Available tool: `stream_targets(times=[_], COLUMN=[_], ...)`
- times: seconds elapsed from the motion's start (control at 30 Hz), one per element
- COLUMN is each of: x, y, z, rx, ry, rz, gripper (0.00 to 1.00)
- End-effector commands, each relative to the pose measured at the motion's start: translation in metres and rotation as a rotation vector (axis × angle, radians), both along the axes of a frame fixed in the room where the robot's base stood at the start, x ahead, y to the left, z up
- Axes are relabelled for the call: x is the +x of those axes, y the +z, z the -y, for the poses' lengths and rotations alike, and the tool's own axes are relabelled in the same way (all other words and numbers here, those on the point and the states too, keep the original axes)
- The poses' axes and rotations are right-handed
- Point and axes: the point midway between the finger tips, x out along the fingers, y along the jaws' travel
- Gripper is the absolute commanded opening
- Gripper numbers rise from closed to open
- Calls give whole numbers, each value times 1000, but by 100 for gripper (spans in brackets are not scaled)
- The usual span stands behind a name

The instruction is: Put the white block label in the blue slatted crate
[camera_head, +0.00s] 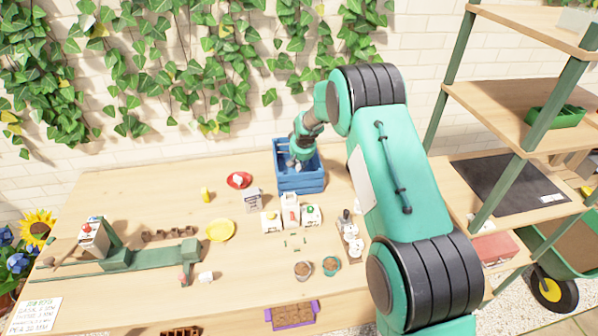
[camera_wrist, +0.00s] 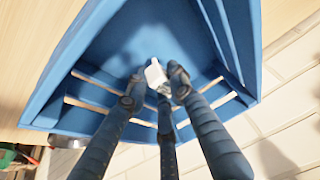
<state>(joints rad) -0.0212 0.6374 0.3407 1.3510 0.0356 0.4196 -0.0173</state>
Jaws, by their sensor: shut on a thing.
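The blue slatted crate (camera_head: 301,184) stands at the back of the wooden table, near the white brick wall. In the wrist view the crate (camera_wrist: 85,45) fills most of the picture, with its slatted side toward the bottom. My gripper (camera_wrist: 158,80) is inside the crate's opening, its fingers shut on a small white block label (camera_wrist: 154,74). In the head view my gripper (camera_head: 298,163) reaches down into the crate. I cannot tell whether the label touches the crate floor. The fingers hide part of the label.
In front of the crate are small white boxes (camera_head: 271,220) and a grey-white box (camera_head: 253,199). A red saucer (camera_head: 239,180) and a yellow plate (camera_head: 220,230) lie to the left. A wooden shelf rack (camera_head: 520,92) stands to the right.

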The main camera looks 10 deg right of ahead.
Motion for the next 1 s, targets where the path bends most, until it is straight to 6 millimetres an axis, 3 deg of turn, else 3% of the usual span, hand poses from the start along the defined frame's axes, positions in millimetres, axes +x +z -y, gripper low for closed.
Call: stream_targets(times=[0.4, 0.9, 0.93, 1.0], x=[0, 0, 0, 0], y=[-35, -41, -41, -41], z=[0, 0, 0, 0], rx=[0, 0, 0, 0], ry=[0, 0, 0, 0], rz=[-1, 0, 0, 0], gripper=[7, 7, 27, 41])
